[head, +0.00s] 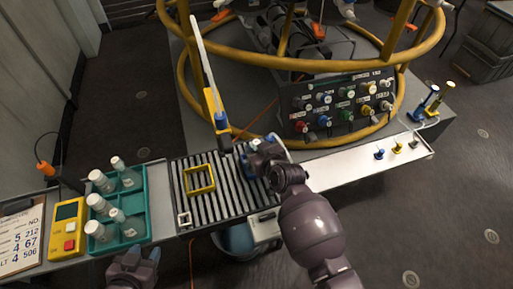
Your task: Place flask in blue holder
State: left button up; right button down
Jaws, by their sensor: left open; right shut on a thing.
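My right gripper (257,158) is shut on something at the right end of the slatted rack. The held thing is mostly hidden by the gripper, and I cannot make out its shape. A pale piece, perhaps the flask (281,139), shows just behind the gripper. A small blue part, perhaps the blue holder (245,170), shows beside its left edge. I cannot tell whether the two touch. My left gripper (134,268) is open and empty, low in front of the teal tray.
The teal tray (134,228) holds several white-capped bottles. A yellow device (68,228) stands at left. A knob panel (340,105) stands behind. The white shelf (350,167) is mostly clear.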

jog(key=shift+r, duration=0.1)
jog(key=c, duration=0.8)
grip_release()
